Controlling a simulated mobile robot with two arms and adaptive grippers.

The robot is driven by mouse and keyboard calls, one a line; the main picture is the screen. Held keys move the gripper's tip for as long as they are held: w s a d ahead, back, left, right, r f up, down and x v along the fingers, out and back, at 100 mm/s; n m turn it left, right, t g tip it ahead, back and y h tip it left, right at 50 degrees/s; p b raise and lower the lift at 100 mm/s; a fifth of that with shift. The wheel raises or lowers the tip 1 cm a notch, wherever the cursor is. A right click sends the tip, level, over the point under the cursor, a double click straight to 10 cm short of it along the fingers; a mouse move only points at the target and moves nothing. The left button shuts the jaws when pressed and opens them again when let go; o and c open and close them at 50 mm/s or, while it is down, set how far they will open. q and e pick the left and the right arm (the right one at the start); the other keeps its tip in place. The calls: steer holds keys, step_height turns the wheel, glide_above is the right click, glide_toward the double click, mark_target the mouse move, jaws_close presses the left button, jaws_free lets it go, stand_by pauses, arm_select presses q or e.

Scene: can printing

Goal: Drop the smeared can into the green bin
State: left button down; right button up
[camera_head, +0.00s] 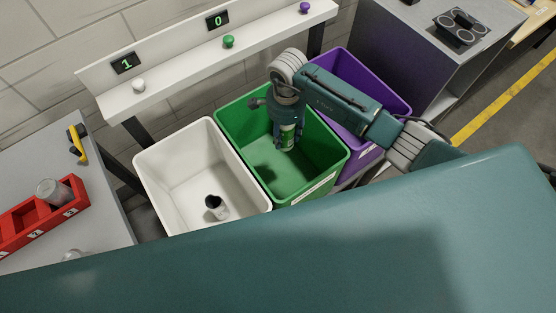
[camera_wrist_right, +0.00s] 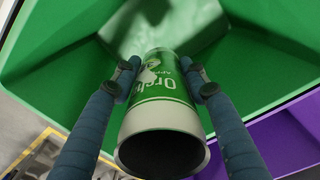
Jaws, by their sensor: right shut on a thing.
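The green bin (camera_head: 237,118) stands between the white and purple bins. My right gripper (camera_head: 288,128) reaches down into the green bin from above. It is shut on a can (camera_head: 287,137) with a green printed label. The right wrist view shows the can (camera_wrist_right: 164,105) between both fingers of the gripper (camera_wrist_right: 163,82), with white marks on its green print and its open dark end toward the camera. The green bin (camera_wrist_right: 262,75) fills the background there. The can is above the bin floor. My left gripper is not in view.
A white bin (camera_head: 165,165) holds one can (camera_head: 217,207). A purple bin (camera_head: 345,68) stands to the right. A shelf above carries displays reading 1 and 0. A red tray (camera_head: 18,222) with a can (camera_head: 52,192) sits on the left table.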

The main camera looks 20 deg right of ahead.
steer(key=o, duration=0.8)
steer(key=shift+r, duration=0.1)
steer(key=shift+r, duration=0.4)
step_height(320, 180, up, 11)
steer(key=shift+r, duration=0.1)
